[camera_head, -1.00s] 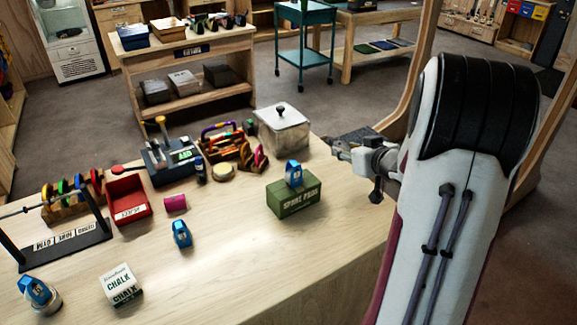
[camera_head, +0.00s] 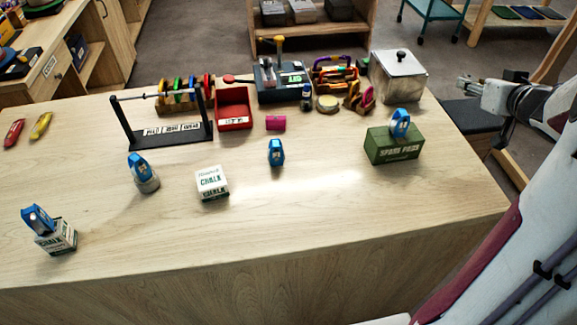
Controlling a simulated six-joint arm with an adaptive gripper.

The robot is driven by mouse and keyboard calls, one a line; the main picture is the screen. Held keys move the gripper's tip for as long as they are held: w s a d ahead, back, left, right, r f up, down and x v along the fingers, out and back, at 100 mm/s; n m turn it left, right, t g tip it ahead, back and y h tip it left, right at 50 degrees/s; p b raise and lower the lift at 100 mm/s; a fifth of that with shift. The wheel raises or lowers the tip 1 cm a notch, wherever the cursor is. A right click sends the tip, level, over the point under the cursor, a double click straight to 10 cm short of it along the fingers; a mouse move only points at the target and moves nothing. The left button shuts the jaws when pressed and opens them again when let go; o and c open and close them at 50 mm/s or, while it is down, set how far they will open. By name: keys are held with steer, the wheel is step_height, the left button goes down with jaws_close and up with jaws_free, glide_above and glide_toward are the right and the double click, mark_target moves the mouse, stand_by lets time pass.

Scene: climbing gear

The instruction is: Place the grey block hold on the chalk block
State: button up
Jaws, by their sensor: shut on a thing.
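A white chalk block (camera_head: 212,184) with green lettering stands on the wooden table, its top bare. A second chalk block (camera_head: 57,238) stands at the table's left, with a blue device (camera_head: 38,217) on top. My gripper (camera_head: 467,84) is at the upper right, beyond the table's right edge and far from both chalk blocks. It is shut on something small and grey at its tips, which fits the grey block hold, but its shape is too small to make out. No other grey block hold shows on the table.
A green spare box (camera_head: 393,148) carries a blue device (camera_head: 400,122). The front strip is clear.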

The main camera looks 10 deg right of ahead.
steer(key=w+a+n+y, duration=0.3)
steer(key=a, duration=0.7)
steer(key=w+a+r+n+g+y, duration=0.1)
steer(key=w+a+n+y, duration=0.1)
steer(key=a, duration=0.8)
steer(key=w+a+n+y, duration=0.3)
steer(key=a, duration=0.8)
steer(key=s+a+n+g+y, duration=0.2)
steer(key=s+a, duration=0.1)
steer(key=a, duration=0.7)
steer(key=s+a+n+g+y, duration=0.2)
steer(key=s+a+n, duration=0.1)
steer(key=a, duration=0.6)
steer(key=s+a+n+g+y, duration=0.2)
steer(key=s+a, duration=0.3)
steer(key=a, duration=0.5)
steer(key=shift+s+a+n+g, duration=0.2)
steer(key=shift+a+n+g, duration=0.15)
steer(key=shift+n, duration=0.25)
step_height(320, 180, down, 4)
steer(key=shift+w+d, duration=0.1)
steer(key=shift+d, duration=0.05)
steer(key=shift+f, duration=0.45)
steer(key=shift+f, duration=0.1)
glide_above(216, 178)
steer(key=shift+f, duration=3)
steer(key=shift+f, duration=0.1)
